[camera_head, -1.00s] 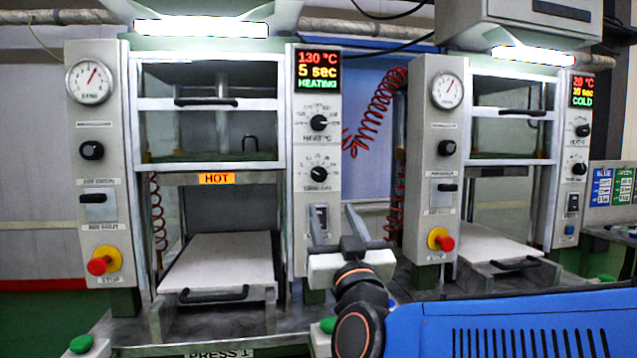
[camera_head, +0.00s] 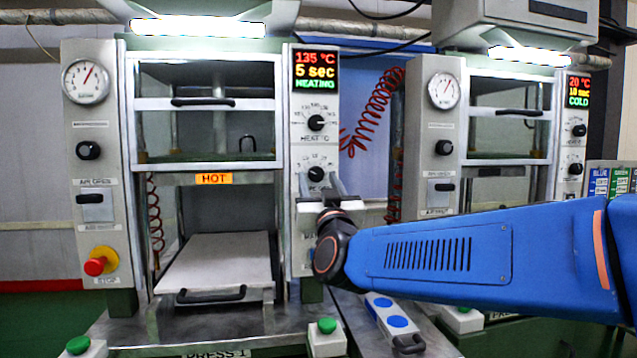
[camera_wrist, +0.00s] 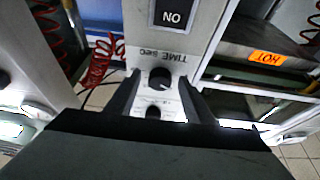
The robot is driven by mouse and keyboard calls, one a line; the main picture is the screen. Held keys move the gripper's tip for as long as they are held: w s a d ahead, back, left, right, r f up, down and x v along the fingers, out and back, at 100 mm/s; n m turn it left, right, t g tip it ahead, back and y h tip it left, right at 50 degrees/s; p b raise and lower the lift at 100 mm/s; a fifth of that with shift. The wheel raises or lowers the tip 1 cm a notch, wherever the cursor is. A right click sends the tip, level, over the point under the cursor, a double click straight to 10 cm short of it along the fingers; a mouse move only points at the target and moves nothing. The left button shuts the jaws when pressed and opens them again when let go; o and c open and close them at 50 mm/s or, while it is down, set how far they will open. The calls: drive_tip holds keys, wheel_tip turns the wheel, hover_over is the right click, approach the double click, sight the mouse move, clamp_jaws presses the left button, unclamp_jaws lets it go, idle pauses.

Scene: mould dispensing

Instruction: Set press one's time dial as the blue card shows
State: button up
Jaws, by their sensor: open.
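Press one's time dial (camera_head: 316,174) is a black knob on the press's right panel, below the heat dial (camera_head: 316,123). The display (camera_head: 316,71) above reads 135 °C, 5 sec, HEATING. My gripper (camera_head: 320,182) is open and empty, its fingers in front of the panel at the time dial's height. In the wrist view the time dial (camera_wrist: 160,78) shows upside down between the two fingertips, near the TIME sec label; I cannot tell whether they touch it. The blue card (camera_head: 599,183) stands at the far right edge, its lines too small to read.
A HOT label (camera_head: 214,179) marks press one's opening. A red stop button (camera_head: 96,266) is on its left panel. Press two (camera_head: 433,130) stands to the right, with a red coiled hose (camera_head: 372,110) between. A green card (camera_head: 622,181) is beside the blue one.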

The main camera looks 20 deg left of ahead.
drive_tip(key=shift+c, duration=0.6)
drive_tip(key=c, duration=0.9)
drive_tip(key=shift+m, duration=0.3)
drive_tip(key=m+h, duration=0.1)
drive_tip(key=m, duration=0.2)
drive_tip(key=shift+s+a+r+m+t+h, duration=0.1)
drive_tip(key=shift+s+a+m+t+h, duration=0.1)
drive_tip(key=shift+m+t+h, duration=0.4)
drive_tip(key=shift+m+h, duration=0.9)
drive_tip(key=shift+m, duration=0.8)
drive_tip(key=o, duration=1)
